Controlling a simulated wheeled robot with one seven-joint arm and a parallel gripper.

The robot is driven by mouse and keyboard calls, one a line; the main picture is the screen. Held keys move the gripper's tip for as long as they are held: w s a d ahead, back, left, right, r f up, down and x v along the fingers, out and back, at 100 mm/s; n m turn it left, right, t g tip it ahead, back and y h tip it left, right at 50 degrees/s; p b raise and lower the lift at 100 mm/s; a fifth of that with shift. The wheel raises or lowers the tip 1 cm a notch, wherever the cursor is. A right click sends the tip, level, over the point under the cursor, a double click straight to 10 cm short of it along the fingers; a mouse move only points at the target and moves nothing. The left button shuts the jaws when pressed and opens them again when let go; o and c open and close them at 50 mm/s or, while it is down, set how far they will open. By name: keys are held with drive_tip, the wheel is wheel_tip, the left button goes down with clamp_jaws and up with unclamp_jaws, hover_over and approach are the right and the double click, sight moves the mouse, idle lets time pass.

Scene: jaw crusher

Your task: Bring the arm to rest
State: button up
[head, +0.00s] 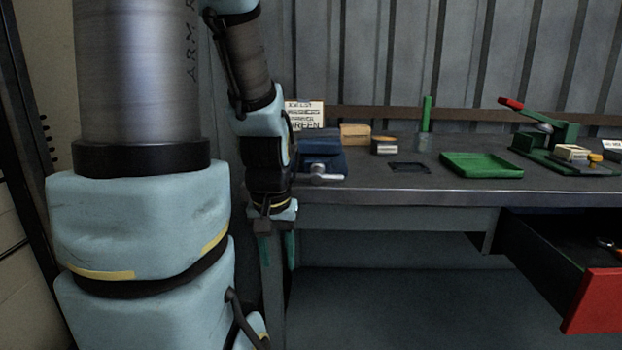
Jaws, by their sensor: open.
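My arm fills the left of the head view, with its forearm hanging down in front of the bench's left end. My gripper (276,250) points downward beside the bench's left front corner, below the level of the top. Its two greenish fingers are apart, with nothing seen between them. Part of the gripper is dark and small in the picture.
A metal workbench (400,188) runs to the right, carrying a blue vise (322,158), a green tray (481,165) and a green lever press (550,140). A red-fronted drawer (594,300) stands open at the right. A corrugated wall (400,60) is behind.

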wheel_tip(320, 180, up, 18)
drive_tip(key=p, duration=1.8)
drive_tip(key=shift+s+a, duration=0.15)
drive_tip(key=shift+a, duration=0.1)
